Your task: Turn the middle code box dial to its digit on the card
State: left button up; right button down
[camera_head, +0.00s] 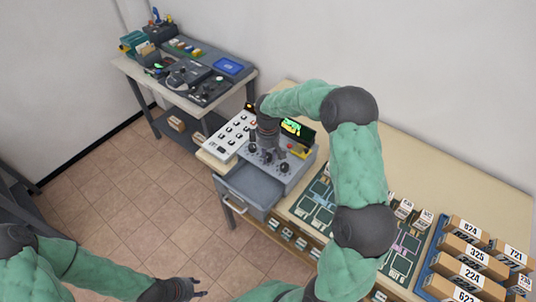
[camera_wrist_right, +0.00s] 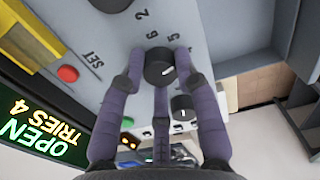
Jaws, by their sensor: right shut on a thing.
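The grey code box (camera_head: 294,172) stands on the bench with black dials on its sloped face. My right gripper (camera_head: 267,147) reaches down over them. In the right wrist view its purple fingers (camera_wrist_right: 165,70) are closed around the middle dial (camera_wrist_right: 159,68), touching its sides. The dial's white mark points right; digits 6 and 5 show around it, partly hidden by the fingers. Another dial (camera_wrist_right: 183,108) sits beyond, and a third (camera_wrist_right: 110,3) is cut off at the top. The screen (camera_wrist_right: 45,130) reads "OPEN TRIES 4". I cannot make out the card. My left gripper (camera_head: 185,290) hangs low, its opening unclear.
A white keyed panel (camera_head: 228,137) stands left of the box, and a grey drawer-like tray (camera_head: 250,187) juts out in front. A red button (camera_wrist_right: 68,74) is near the "SET" label. Numbered boxes (camera_head: 463,250) and green boards (camera_head: 318,205) fill the bench at right. A side table (camera_head: 122,66) is behind.

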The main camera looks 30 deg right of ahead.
jog(key=m, duration=0.4)
jog(key=shift+f+m+b, duration=0.1)
jog(key=shift+m+b, duration=0.2)
jog(key=shift+m, duration=0.1)
jog(key=m, duration=0.5)
jog(key=shift+b, duration=0.4)
jog(key=m, duration=0.5)
jog(key=shift+b, duration=0.35)
jog(key=m, duration=0.4)
jog(key=shift+m+b, duration=0.35)
jog(key=shift+m, duration=0.05)
jog(key=c, duration=0.9)
grip_release()
